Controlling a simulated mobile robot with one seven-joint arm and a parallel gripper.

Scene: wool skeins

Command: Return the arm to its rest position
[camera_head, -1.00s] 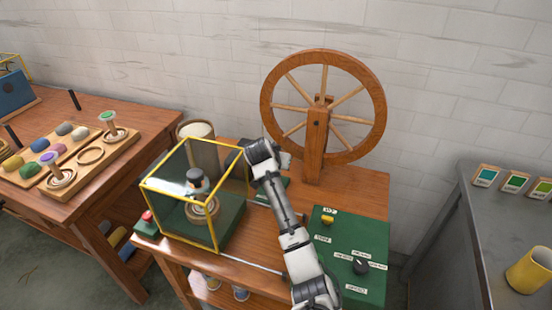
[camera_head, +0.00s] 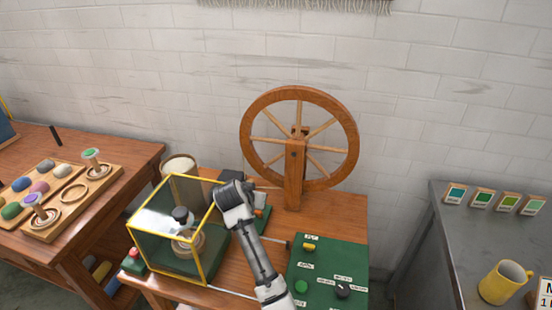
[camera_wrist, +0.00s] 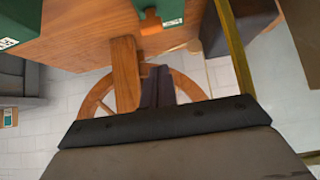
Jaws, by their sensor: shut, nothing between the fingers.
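My arm reaches up from the bottom of the head view, over the spinning table (camera_head: 330,215), between the yellow-framed glass case (camera_head: 165,235) and the green control panel (camera_head: 325,272). Its wrist is close to the case's right upper edge; I cannot tell if they touch. In the wrist view my gripper (camera_wrist: 157,88) shows as dark fingers, shut and empty, with the wooden wheel (camera_wrist: 183,85) behind them. In the head view the fingertips are hidden behind the wrist. The large spinning wheel (camera_head: 293,155) stands behind the arm.
A yellow case bar (camera_wrist: 236,50) runs close beside the fingers in the wrist view. At left a wooden table (camera_head: 125,150) holds a board of coloured skeins (camera_head: 105,180). At right a grey table (camera_head: 450,240) carries colour cards and a yellow mug (camera_head: 503,282). A white wall closes the back.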

